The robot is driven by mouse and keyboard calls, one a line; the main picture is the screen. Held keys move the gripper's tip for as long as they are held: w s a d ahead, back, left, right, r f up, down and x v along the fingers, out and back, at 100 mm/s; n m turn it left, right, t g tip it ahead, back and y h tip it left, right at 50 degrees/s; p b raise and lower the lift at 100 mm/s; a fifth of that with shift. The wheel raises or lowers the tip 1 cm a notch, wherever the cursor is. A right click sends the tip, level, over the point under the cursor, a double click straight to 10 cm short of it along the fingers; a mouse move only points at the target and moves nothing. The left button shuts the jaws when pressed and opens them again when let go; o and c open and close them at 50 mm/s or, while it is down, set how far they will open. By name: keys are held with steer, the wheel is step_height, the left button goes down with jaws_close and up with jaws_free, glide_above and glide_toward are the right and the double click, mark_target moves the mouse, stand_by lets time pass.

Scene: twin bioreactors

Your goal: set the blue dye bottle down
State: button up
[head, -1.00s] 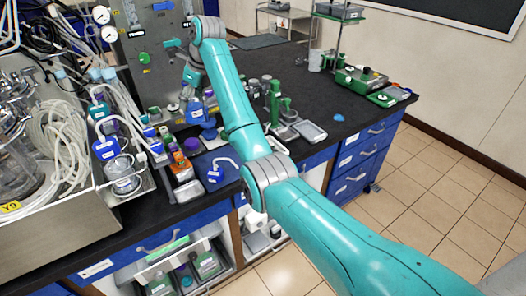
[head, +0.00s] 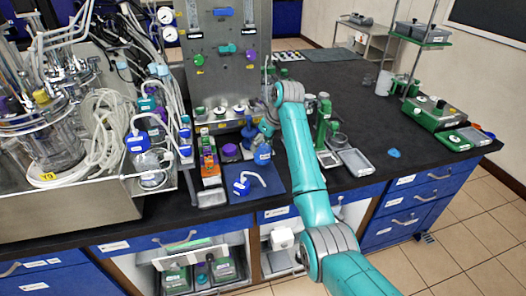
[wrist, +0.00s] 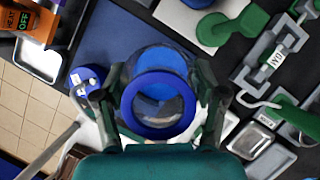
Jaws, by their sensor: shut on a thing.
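The blue dye bottle (head: 263,156) is upright at the end of my arm, by the back right part of a dark blue mat (head: 270,183). My gripper (head: 266,131) is above it in the head view, small and partly hidden. In the wrist view my gripper (wrist: 160,106) has one finger on each side of the bottle, shut on it. There the bottle's blue ring (wrist: 158,131) and clear round body face the camera. The mat (wrist: 118,35) lies beyond it. I cannot tell whether the bottle's base touches the mat.
A blue-capped vessel with a white tube (head: 242,186) stands on the mat's left part. A green stand (head: 322,125) and grey tray (head: 358,162) are to the right.

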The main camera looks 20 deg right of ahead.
mark_target(262, 150)
steer(key=shift+a+f, duration=0.1)
steer(key=shift+f, duration=1.6)
steer(key=shift+f, duration=0.15)
steer(key=o, duration=1.5)
steer(key=shift+c, duration=0.2)
steer(key=v, duration=1.2)
